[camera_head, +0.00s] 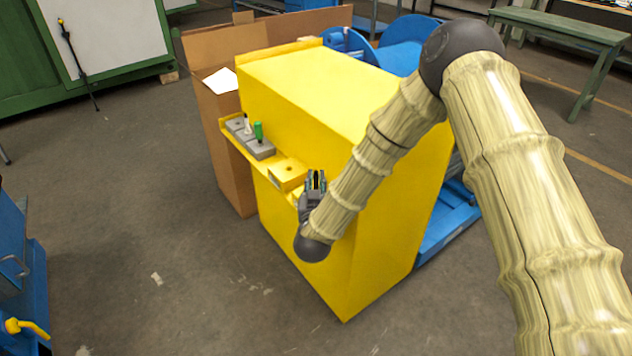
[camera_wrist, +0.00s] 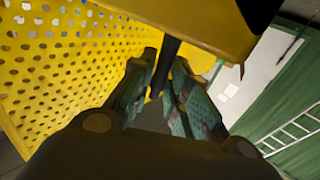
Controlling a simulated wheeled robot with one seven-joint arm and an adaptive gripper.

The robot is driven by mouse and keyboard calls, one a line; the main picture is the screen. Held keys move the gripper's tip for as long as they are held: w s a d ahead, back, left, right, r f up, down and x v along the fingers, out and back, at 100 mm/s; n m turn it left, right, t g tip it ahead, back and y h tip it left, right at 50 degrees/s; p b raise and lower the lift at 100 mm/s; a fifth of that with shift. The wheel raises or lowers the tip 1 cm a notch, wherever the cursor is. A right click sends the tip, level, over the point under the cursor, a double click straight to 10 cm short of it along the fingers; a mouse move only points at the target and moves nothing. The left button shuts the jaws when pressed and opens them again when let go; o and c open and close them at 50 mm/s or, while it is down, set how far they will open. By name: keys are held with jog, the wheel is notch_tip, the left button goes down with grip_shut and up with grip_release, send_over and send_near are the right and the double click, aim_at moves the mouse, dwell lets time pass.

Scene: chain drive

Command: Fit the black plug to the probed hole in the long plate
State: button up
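My gripper (camera_head: 316,181) points up beside the near end of the ledge on the yellow cabinet. Its fingers are closed around a dark, narrow rod that looks like the black plug (camera_head: 316,178). In the wrist view the black plug (camera_wrist: 169,58) stands between the two green-padded fingers (camera_wrist: 160,92). Its far end reaches a yellow part (camera_wrist: 205,18) above; I cannot tell whether they touch. A yellow block with a dark hole (camera_head: 287,173) sits on the ledge just left of my gripper. I cannot tell which part is the long plate; the probed hole is not identifiable.
A green plug (camera_head: 258,131) and a white pin (camera_head: 247,124) stand in grey blocks (camera_head: 260,149) farther along the ledge. The yellow cabinet (camera_head: 320,95) fills the space behind my gripper. A brown cardboard panel (camera_head: 228,150) stands behind the ledge. Open floor lies left.

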jog(key=o, duration=0.3)
jog(key=s, duration=1.2)
jog(key=shift+a, duration=0.25)
jog(key=s+d+f+n+g+y+p, duration=0.1)
jog(key=s+d+f+g+p, duration=0.1)
jog(key=s+d+f+g, duration=0.55)
jog(key=s+d+f+g+y+p, duration=0.15)
jog(key=s+d+f, duration=0.25)
jog(key=s+f, duration=0.5)
jog(key=s+d+f+g+p, duration=0.1)
jog(key=s+d+f+g, duration=0.1)
jog(key=s, duration=0.5)
jog(key=s+d+f+g+h, duration=0.1)
jog(key=s+d+f+g, duration=0.1)
jog(key=s+d+g, duration=0.2)
jog(key=s+d+f+g+p, duration=0.1)
jog(key=s+d, duration=0.4)
jog(key=s, duration=0.5)
jog(key=shift+s+d+f+m+g+h+p, duration=0.1)
jog(key=shift+s+f+m+g+h+p, duration=0.1)
jog(key=shift+f+g, duration=0.25)
jog(key=shift+s+d+f+m+g+h+p, duration=0.1)
jog(key=shift+f+m+g, duration=0.1)
jog(key=shift+f+g, duration=0.25)
